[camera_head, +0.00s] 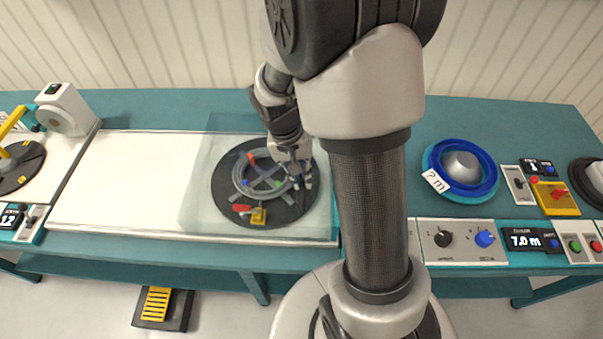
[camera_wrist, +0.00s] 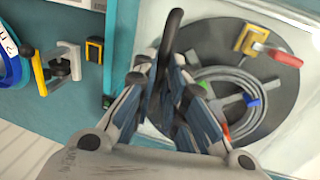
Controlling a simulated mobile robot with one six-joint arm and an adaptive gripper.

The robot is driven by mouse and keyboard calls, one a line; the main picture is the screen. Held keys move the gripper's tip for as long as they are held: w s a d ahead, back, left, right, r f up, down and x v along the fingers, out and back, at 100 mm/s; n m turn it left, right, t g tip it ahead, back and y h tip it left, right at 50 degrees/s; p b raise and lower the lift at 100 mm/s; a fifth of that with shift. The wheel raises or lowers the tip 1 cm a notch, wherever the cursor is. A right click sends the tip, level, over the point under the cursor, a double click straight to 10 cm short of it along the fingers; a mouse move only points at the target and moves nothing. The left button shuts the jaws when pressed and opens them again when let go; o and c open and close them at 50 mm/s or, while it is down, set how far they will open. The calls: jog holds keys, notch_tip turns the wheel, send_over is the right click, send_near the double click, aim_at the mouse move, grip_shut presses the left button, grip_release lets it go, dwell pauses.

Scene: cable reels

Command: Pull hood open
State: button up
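The hood (camera_head: 205,190) is a clear box-like cover over the round dark turntable, down in the head view. Its clear wall also shows in the wrist view. My gripper (camera_head: 301,181) is at the hood's right side. In the wrist view a dark, curved bar, seemingly the hood's handle (camera_wrist: 173,28), runs between the two fingers of my gripper (camera_wrist: 163,68). The fingertips lie close on either side of it. I cannot tell whether they touch it. Under the hood is a dark turntable (camera_head: 225,185) with a grey cable coil and a red and yellow clamp.
A blue reel (camera_head: 484,188) with a tag lies right of my arm. Control panels (camera_head: 457,240) with knobs and buttons line the front right edge. A white board (camera_head: 120,180) left of the hood is clear. A yellow pedal (camera_head: 156,303) is on the floor.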

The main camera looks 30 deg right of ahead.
grip_shut()
jog(key=shift+w+a, duration=0.1)
